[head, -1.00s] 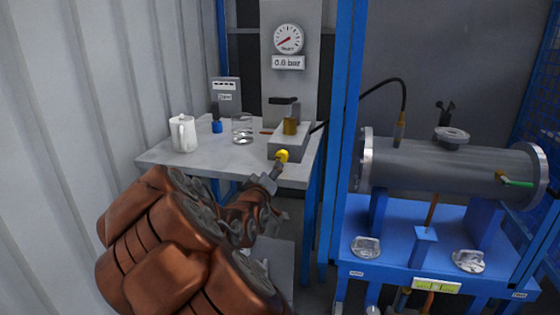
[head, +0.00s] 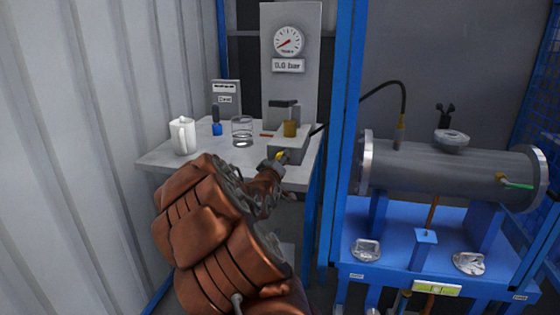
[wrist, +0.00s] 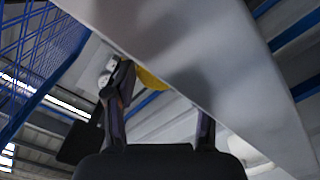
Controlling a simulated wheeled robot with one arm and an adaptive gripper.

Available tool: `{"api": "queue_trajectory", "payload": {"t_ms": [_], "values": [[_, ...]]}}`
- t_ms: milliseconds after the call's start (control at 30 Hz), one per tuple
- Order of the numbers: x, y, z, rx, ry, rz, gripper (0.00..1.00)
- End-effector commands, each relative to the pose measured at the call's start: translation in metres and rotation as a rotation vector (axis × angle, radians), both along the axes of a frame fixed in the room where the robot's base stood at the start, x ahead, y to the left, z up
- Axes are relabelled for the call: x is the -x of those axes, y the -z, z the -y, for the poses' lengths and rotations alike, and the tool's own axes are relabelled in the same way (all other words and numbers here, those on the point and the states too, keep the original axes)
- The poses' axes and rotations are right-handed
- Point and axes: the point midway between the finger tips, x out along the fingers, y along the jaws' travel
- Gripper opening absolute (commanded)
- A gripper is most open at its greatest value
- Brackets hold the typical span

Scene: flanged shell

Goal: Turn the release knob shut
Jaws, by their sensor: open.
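The yellow release knob (head: 281,156) sits at the front of the grey pump block (head: 289,145) on the table and is mostly hidden behind my gripper (head: 275,162). In the wrist view the yellow knob (wrist: 151,80) shows partly behind a large grey surface, between the two dark fingers of my gripper (wrist: 165,95), nearer the left one. The fingers are apart. I cannot tell whether either touches the knob. The pressure gauge (head: 288,41) stands upright behind the block, its display (head: 288,65) reading 0.0 bar.
A white jug (head: 182,136), a blue-based tool (head: 216,127) and a glass beaker (head: 242,131) stand on the table (head: 165,160) left of the block. A blue post (head: 343,130) rises at its right. Beyond it a grey flanged shell (head: 445,170) lies on a blue stand (head: 395,235).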

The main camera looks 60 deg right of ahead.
Motion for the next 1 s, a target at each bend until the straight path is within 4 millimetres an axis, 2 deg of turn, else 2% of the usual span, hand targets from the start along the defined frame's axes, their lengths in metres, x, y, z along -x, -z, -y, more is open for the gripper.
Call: {"api": "queue_trajectory", "payload": {"t_ms": [400, 833, 1000], "values": [[-0.0017, 0.0001, 0.0047, 0.000, 0.000, 0.000, 0.55], [-0.0021, 0.0000, 0.0044, 0.001, -0.001, 0.000, 0.10], [-0.0023, 0.0000, 0.0043, -0.002, -0.002, 0.007, 0.09]]}}
